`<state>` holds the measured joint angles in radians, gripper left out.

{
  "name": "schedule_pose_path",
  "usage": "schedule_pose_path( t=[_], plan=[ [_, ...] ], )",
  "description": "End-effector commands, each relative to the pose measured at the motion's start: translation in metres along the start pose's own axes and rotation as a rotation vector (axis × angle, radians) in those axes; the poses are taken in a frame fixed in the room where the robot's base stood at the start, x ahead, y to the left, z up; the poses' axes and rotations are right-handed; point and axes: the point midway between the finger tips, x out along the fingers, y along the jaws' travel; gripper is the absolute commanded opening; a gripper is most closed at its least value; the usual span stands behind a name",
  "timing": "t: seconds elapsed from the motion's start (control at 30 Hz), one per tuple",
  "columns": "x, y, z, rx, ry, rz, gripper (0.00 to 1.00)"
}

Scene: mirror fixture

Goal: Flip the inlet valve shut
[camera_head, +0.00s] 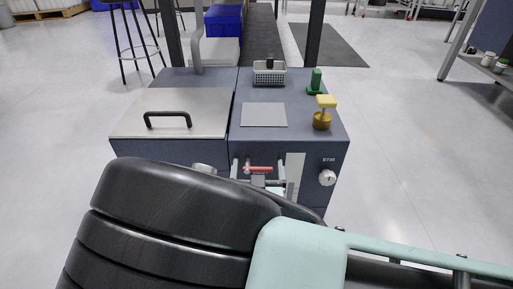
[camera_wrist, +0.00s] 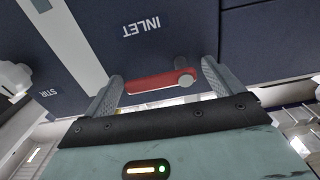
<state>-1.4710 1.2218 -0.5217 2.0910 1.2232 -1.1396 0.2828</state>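The inlet valve's red lever (camera_head: 258,169) lies roughly level on the front of the dark blue cabinet. In the wrist view the red lever (camera_wrist: 152,84) sits below the upside-down INLET label (camera_wrist: 141,25), with a round metal hub at its right end. My gripper (camera_wrist: 162,70) is open, with one finger beyond each end of the lever. The left finger is very close to the lever's free end; I cannot tell if they touch. In the head view my gripper (camera_head: 259,164) is at the cabinet front, partly hidden by my arm.
A STIR knob (camera_head: 327,177) sits right of the valve. The cabinet top holds a handled lid (camera_head: 190,105), a grey basket (camera_head: 268,75), a yellow-topped piece (camera_head: 323,112) and a green piece (camera_head: 315,82).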

Motion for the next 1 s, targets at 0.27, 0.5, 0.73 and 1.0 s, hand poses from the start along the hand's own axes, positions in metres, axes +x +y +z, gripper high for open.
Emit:
schedule_pose_path(
  t=[0.27, 0.5, 0.73, 1.0],
  plan=[
    [-0.001, 0.000, 0.000, -0.002, 0.000, -0.001, 0.92],
    [-0.029, -0.001, -0.004, -0.003, -0.003, -0.003, 0.92],
    [-0.082, -0.001, -0.005, -0.004, -0.002, -0.004, 0.92],
    [-0.141, -0.001, -0.004, -0.003, -0.002, -0.003, 0.92]
  ],
)
